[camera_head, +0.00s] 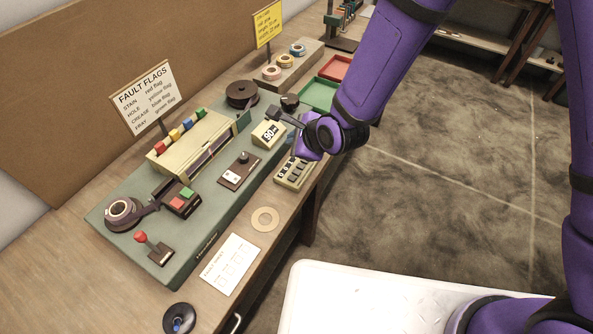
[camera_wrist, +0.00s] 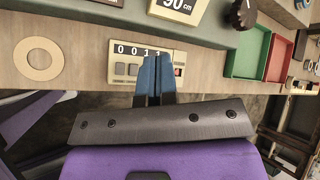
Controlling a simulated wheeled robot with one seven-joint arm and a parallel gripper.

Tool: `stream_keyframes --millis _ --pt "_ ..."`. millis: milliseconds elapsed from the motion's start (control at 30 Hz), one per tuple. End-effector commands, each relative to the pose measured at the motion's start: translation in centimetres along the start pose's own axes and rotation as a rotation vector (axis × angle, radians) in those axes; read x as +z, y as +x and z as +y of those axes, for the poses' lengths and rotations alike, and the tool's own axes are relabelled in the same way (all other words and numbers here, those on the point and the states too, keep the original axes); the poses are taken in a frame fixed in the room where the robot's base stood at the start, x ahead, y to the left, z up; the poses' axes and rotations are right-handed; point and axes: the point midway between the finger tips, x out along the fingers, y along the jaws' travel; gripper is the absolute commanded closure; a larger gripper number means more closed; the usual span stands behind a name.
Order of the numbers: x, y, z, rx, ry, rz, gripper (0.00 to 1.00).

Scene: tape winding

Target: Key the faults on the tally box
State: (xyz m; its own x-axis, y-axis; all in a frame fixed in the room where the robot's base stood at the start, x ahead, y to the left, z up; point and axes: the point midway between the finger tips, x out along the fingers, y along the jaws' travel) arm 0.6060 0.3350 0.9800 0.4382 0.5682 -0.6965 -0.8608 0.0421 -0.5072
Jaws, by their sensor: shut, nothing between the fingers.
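The cream tally box (camera_head: 285,178) sits on the wooden bench's front strip in the head view. In the wrist view the tally box (camera_wrist: 119,81) shows a counter window (camera_wrist: 134,50) whose digits look like 0 0 1 1, the last close to my fingers. Grey keys (camera_wrist: 121,69) show left of my fingers and a red key (camera_wrist: 178,71) to their right. My gripper (camera_wrist: 155,60) is shut and empty, its blue fingertips over the box's keys, covering the middle ones. I cannot tell whether they touch a key. In the head view my arm partly hides the box.
A cm display (camera_head: 269,133) stands just behind the tally box. A FAULT FLAGS sign (camera_head: 144,98) stands behind a machine with coloured flags. A printed card (camera_head: 231,264) and a tan ring (camera_head: 265,219) lie to the left. Green (camera_head: 319,94) and red (camera_head: 336,68) trays lie beyond.

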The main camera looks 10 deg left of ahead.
Motion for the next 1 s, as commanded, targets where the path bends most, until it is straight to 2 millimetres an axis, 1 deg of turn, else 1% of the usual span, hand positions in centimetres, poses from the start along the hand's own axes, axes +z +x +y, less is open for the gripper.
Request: stream_keyframes --millis 133,267,700,1000 --pt "-0.3 0.4 0.3 0.002 0.000 0.001 1.00" --pt "-0.8 1.2 0.9 0.002 -0.001 0.001 1.00" --pt "-3.6 4.9 3.6 0.002 0.001 0.001 1.00" --pt "-4.5 6.1 4.4 0.001 0.000 0.001 1.00"
